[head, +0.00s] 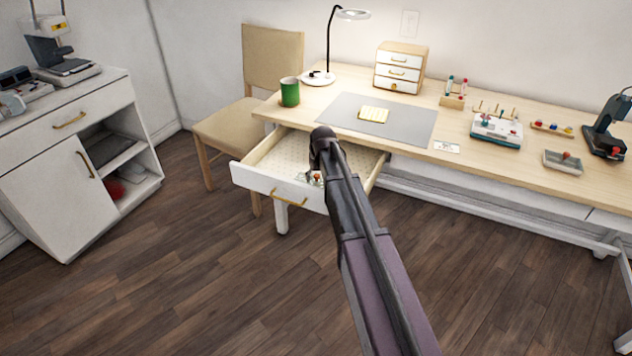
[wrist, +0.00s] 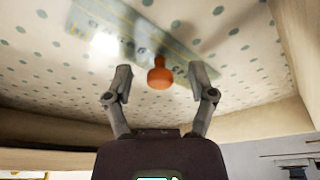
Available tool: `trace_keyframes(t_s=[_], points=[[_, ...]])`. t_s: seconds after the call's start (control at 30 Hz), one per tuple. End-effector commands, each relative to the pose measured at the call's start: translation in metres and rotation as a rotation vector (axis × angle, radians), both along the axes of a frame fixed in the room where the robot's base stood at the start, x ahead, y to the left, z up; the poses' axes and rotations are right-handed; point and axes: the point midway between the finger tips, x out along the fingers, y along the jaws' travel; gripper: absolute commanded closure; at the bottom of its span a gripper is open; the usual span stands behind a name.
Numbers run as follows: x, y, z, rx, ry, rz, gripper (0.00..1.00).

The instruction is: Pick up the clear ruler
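The clear ruler (wrist: 120,32) is a see-through, bluish strip with markings and an orange knob (wrist: 159,73). It lies in the open drawer (head: 252,181) on a pale lining with dots. In the head view the orange knob (head: 317,176) shows near the drawer's front, and most of the ruler is hidden or too small to make out. My gripper (wrist: 162,82) is open in the wrist view, with the knob showing between its two fingers. I cannot tell whether the fingers touch it. My arm covers part of the drawer in the head view.
The drawer walls stand close around my gripper. The desk (head: 470,165) above holds a grey mat (head: 345,112), a green mug (head: 290,92), a lamp (head: 318,77) and small sewing items. A chair (head: 232,125) stands left of the drawer. The floor in front is clear.

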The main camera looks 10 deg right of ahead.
Motion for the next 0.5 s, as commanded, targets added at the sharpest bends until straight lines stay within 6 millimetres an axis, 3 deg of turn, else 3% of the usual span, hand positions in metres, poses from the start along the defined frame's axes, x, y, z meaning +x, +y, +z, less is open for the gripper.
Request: trace_keyframes(t_s=[0.03, 0.23, 0.5], points=[[0.0000, 0.0000, 0.0000, 0.000, 0.000, 0.000, 0.40], [0.0000, 0.0000, 0.0000, 0.000, 0.000, 0.000, 0.99], [0.0000, 0.0002, -0.0001, 0.000, 0.000, 0.000, 1.00]])
